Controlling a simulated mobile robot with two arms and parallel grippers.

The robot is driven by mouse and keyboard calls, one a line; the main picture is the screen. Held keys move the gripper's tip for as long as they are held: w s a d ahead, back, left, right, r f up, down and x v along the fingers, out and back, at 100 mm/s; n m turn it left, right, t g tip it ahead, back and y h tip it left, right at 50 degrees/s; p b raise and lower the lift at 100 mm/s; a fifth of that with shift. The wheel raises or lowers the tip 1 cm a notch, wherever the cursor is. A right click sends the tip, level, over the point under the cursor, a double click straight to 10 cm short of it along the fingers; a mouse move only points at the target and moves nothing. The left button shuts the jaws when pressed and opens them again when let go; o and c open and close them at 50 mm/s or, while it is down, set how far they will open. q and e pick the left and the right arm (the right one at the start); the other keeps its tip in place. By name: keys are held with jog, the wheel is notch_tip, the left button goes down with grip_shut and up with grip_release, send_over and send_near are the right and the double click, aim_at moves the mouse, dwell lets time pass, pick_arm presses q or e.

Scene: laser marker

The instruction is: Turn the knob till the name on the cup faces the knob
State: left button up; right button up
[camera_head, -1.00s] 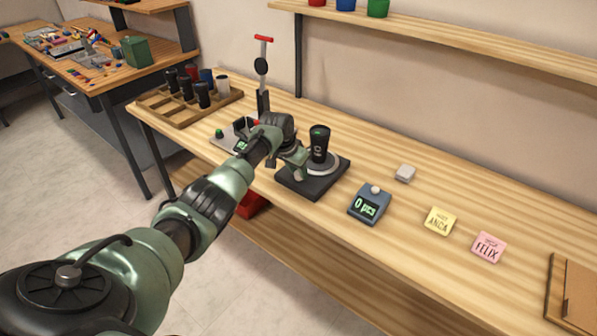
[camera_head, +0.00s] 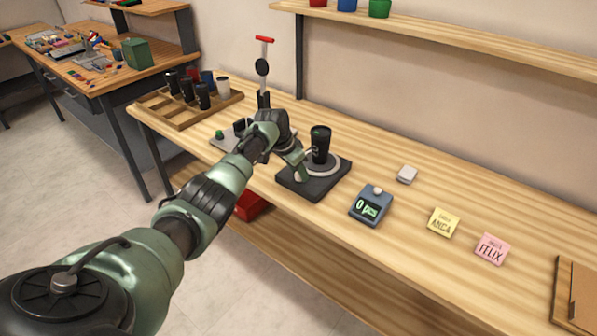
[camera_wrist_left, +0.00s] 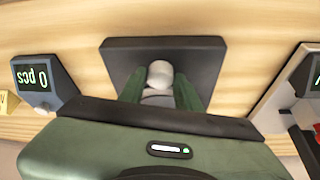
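A black cup (camera_head: 320,146) stands upright on a pale round disc (camera_head: 337,166) on a dark base plate (camera_head: 314,190). A small pale mark shows low on the cup's left side; I cannot read it as a name. My left gripper (camera_head: 301,174) is at the front left of the plate. In the left wrist view its two green fingers (camera_wrist_left: 160,88) stand either side of a light grey round knob (camera_wrist_left: 160,73), close against it. The gripper body hides the cup there, and the knob is hidden in the head view. My right gripper is not in view.
A counter reading "0 pcs" (camera_head: 370,207) stands right of the plate. Beyond it lie a small whitish block (camera_head: 407,174), a yellow ANCA note (camera_head: 443,222) and a pink FELIX note (camera_head: 491,249). A wooden rack (camera_head: 181,120) with several cups is at the left.

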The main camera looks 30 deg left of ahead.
pick_arm(q)
jog(key=shift+o, duration=1.1)
jog(key=shift+r, duration=0.15)
jog(key=v, duration=0.7)
jog(key=shift+s+r, duration=0.2)
